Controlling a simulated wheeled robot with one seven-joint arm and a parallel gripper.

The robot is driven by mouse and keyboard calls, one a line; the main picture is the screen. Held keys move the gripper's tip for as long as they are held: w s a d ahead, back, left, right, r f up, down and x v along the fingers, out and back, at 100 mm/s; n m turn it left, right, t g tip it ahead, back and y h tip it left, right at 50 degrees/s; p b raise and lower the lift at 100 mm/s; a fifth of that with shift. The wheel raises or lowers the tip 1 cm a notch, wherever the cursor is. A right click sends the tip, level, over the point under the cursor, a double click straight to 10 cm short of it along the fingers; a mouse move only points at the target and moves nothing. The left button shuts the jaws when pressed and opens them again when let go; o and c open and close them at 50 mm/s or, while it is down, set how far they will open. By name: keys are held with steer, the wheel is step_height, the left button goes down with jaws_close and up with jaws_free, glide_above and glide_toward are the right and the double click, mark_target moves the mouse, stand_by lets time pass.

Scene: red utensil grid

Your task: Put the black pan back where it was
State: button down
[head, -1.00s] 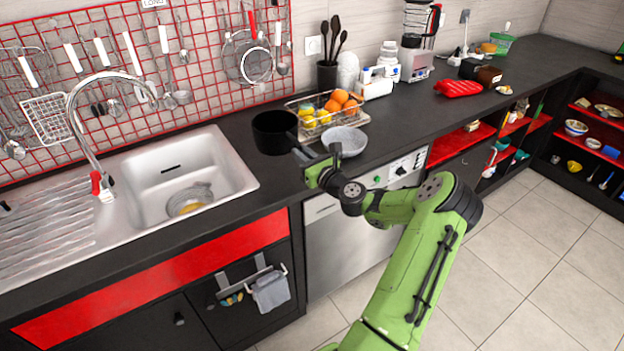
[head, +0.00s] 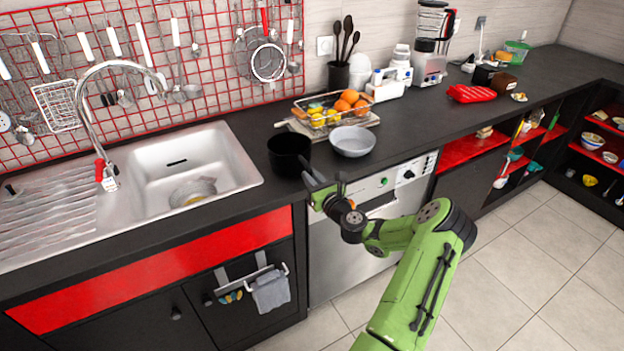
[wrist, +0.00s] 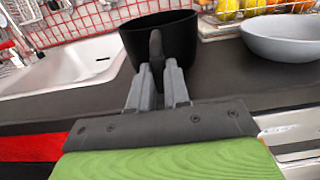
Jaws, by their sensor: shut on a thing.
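The black pan (head: 288,153) is on or just above the dark counter, right of the sink and left of the grey bowl. It looks upright; I cannot tell whether its base touches the counter. My gripper (head: 312,178) is at the counter's front edge, shut on the pan's handle. In the wrist view the pan (wrist: 172,35) is straight ahead, and its handle (wrist: 156,48) runs down between the fingers of my gripper (wrist: 159,75). The pan's far side and base are partly hidden.
The grey bowl (head: 352,141) stands close to the right of the pan. A wire basket of fruit (head: 330,112) on a board is behind it. The sink (head: 200,165) is to the left. Utensils hang on the red wall grid (head: 130,75).

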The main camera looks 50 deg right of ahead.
steer(key=c, duration=1.1)
jaws_free()
steer(key=shift+f, duration=0.1)
